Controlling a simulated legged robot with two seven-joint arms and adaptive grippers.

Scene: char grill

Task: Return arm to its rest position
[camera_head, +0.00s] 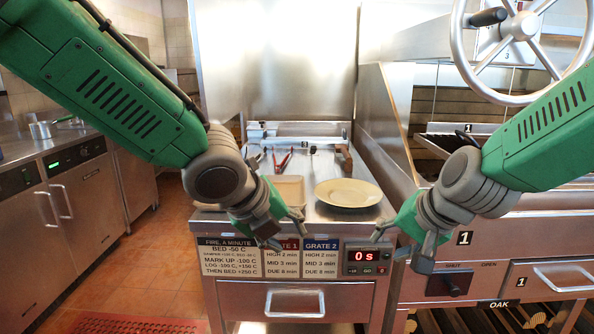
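My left arm (110,90) comes in from the upper left. Its gripper (287,230) hangs in front of the steel counter's front edge, with its fingers apart and nothing visible between them. My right arm (535,130) comes in from the right. Its gripper (406,245) hangs by the counter's right front corner, near the timer, with its fingers apart and no object seen in it. The two grippers are apart from each other. Whether either touches the counter front cannot be told.
A pale plate (348,193) lies on the steel counter, with red-handled tongs (284,160) behind it. A timer (367,256) reads "0 s" above a closed drawer (295,301). The grill with a handwheel (521,27) stands right. Open floor (150,255) lies left.

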